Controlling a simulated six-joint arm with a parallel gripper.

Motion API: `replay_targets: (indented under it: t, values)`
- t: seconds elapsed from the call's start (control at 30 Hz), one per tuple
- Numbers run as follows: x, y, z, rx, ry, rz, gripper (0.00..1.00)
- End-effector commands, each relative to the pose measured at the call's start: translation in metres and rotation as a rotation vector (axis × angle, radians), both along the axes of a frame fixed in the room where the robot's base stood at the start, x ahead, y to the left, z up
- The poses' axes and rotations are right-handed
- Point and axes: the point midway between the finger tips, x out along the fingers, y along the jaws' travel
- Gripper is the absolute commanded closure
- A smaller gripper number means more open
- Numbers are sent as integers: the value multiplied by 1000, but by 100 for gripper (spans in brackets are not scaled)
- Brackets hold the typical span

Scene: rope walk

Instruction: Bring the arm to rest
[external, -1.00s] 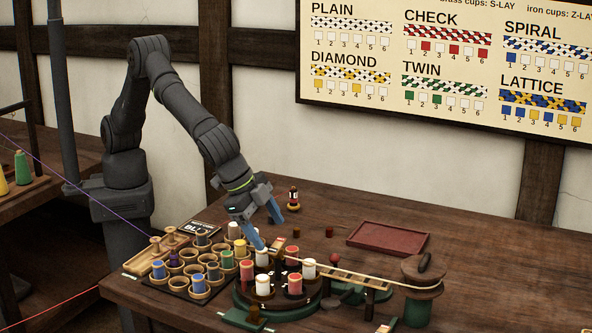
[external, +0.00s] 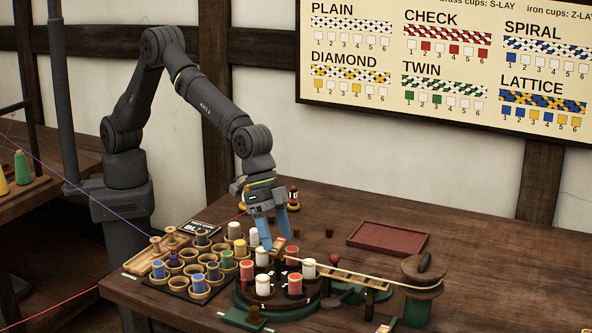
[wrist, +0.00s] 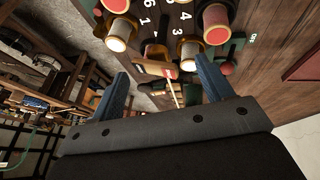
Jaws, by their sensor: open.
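My gripper (external: 279,238) has two blue fingers pointing down, spread apart with nothing between them. It hangs just above the back edge of the round braiding stand (external: 243,299), which carries red and white bobbins in cups. In the wrist view my gripper (wrist: 160,88) shows its two fingers wide apart. Beyond them are numbered cup places, white bobbins (wrist: 117,40) and red bobbins (wrist: 216,20). The cord (external: 345,271) runs from the stand's middle to the wooden winding drum (external: 422,275). I cannot tell whether a fingertip touches anything on the stand.
A rack of cups with coloured bobbins (external: 227,259) stands left of the stand. A red tray (external: 388,239) lies behind to the right. A small figure-like bobbin (external: 294,197) stands behind my gripper. A pattern board (external: 450,70) hangs on the wall. The table's right side is largely clear.

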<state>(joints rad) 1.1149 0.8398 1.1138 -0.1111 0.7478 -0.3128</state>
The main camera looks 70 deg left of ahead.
Motion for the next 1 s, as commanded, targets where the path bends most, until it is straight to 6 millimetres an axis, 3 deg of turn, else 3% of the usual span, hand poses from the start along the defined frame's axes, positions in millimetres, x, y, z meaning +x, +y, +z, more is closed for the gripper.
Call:
replay_targets:
  t: [0.03, 0.8, 0.9, 1.0]
  values:
    - [-2, 3, 14, -6, -5, -2, 27]
    - [-20, 64, 145, -3, -5, -2, 27]
    - [-22, 70, 156, -2, -6, -1, 27]
    - [-19, 68, 146, 1, -30, 17, 27]
